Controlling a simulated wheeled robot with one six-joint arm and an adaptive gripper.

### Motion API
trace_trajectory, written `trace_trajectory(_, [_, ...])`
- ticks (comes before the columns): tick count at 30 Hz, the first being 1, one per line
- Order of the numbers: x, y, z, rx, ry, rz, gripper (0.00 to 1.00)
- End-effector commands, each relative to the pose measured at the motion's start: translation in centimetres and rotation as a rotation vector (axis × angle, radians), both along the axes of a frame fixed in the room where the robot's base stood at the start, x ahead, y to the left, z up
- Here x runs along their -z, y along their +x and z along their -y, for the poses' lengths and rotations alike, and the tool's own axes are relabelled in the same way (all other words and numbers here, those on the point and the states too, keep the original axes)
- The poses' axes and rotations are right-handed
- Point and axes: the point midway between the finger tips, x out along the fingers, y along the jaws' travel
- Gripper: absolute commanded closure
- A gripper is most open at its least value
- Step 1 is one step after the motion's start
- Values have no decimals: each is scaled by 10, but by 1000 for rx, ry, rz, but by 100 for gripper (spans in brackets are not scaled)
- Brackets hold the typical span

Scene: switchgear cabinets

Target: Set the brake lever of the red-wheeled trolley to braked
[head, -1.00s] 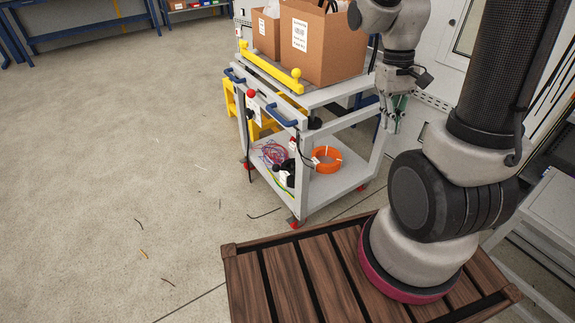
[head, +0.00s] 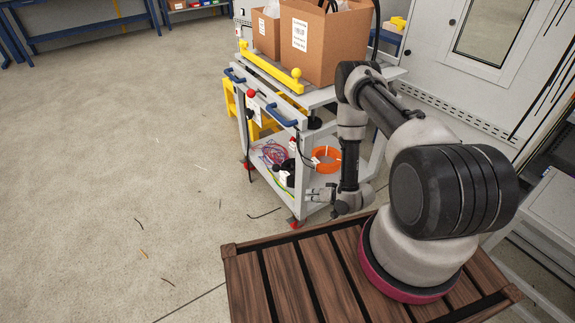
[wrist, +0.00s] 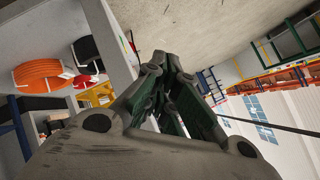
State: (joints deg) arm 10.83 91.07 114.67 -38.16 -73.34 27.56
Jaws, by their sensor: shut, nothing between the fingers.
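The red-wheeled trolley (head: 340,196) is a grey two-shelf cart in the middle of the head view, with red casters (head: 293,223). A red ball knob (head: 251,93) stands at its near end between blue handles; I cannot tell for sure that it is the brake lever or how that lever is set. My gripper (head: 308,194) is low beside the trolley's near right corner, at about lower-shelf height, pointing left. In the wrist view my gripper (wrist: 171,62) is shut and empty, with the trolley frame (wrist: 112,45) to its left. Contact with the trolley cannot be told.
Cardboard boxes (head: 330,45) and a yellow bar (head: 272,72) are on the trolley's top. An orange cable coil (head: 326,157) lies on the lower shelf; it also shows in the wrist view (wrist: 38,75). A white cabinet (head: 470,75) stands behind right. The floor to the left is mostly clear.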

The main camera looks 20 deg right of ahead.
Motion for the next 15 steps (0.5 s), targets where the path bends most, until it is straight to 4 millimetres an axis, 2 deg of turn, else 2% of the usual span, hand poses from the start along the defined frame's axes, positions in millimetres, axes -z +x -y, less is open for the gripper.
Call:
trace_trajectory(1, [-17, 15, -6, 25, 71, 82, 100])
trace_trajectory(3, [-43, 33, -10, 57, 163, 182, 100])
trace_trajectory(6, [-71, 46, -12, 88, 257, 270, 100])
trace_trajectory(10, [-86, 52, -11, 111, 314, 313, 100])
trace_trajectory(15, [-87, 52, -11, 115, 322, 314, 100])
